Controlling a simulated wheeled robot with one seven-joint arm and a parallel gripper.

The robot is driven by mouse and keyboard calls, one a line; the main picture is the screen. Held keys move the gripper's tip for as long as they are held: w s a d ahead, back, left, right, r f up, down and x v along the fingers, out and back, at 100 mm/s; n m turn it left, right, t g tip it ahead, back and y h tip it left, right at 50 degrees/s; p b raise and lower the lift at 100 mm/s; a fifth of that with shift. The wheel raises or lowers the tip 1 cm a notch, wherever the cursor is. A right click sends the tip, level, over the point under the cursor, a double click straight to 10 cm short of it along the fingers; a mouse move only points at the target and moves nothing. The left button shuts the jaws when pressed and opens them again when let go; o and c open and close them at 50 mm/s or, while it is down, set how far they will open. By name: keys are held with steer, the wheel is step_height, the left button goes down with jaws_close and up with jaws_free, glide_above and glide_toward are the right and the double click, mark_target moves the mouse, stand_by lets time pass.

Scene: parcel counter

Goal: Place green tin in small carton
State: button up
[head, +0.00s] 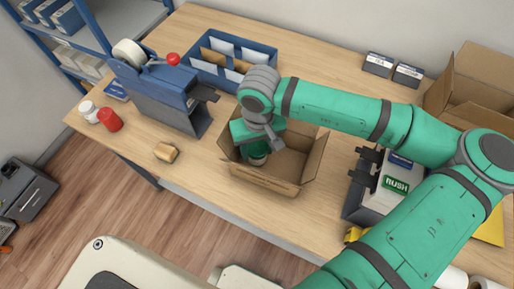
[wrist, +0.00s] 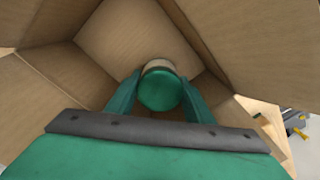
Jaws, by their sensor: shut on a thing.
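The green tin (wrist: 160,90) is between the two fingers of my gripper (wrist: 158,98) in the wrist view, its green lid facing the camera. My gripper is shut on it. In the head view the tin (head: 257,158) shows below my gripper (head: 257,150), inside the open small carton (head: 270,183). The carton's walls (wrist: 130,35) surround the tin in the wrist view. The tin is in the left part of the carton. Whether its base touches the carton floor I cannot tell.
A blue tape dispenser (head: 165,98) and a blue divided tray with envelopes (head: 225,58) stand behind left. A red jar (head: 109,119), a white jar (head: 88,110) and a tan block (head: 166,152) are at the left. A larger carton (head: 470,85) is at the back right.

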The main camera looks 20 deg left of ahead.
mark_target(258, 147)
steer(key=shift+f, duration=0.1)
steer(key=o, duration=0.9)
steer(key=shift+o, duration=0.2)
step_height(258, 147, up, 12)
steer(key=shift+w, duration=0.1)
